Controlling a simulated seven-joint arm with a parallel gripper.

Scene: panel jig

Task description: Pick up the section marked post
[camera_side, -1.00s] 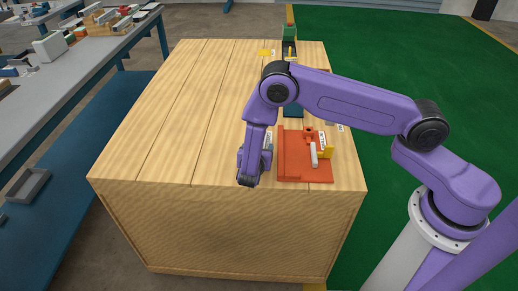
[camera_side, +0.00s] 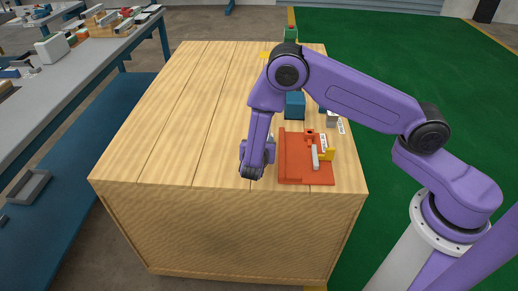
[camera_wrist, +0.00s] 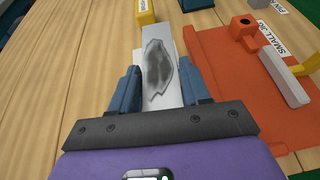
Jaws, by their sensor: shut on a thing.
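My gripper (camera_wrist: 162,78) shows in the wrist view with its two blue fingers on either side of a light grey, flat section (camera_wrist: 168,38). It is shut on this section, which has a dark, irregular patch on its face and reaches forward past the fingertips. I can read no marking on the section, and its near end is hidden by the gripper. In the side view my gripper (camera_side: 256,165) is low over the front of the wooden table, left of the orange jig (camera_side: 290,160). I cannot tell whether the section touches the table.
The orange jig, also in the wrist view (camera_wrist: 215,65), carries a grey bar (camera_side: 315,157) and a yellow piece (camera_side: 327,154). A label lies beside it. A blue block (camera_side: 295,105) stands behind. A yellow block (camera_wrist: 146,13) is ahead. The table's left side (camera_side: 170,120) is clear.

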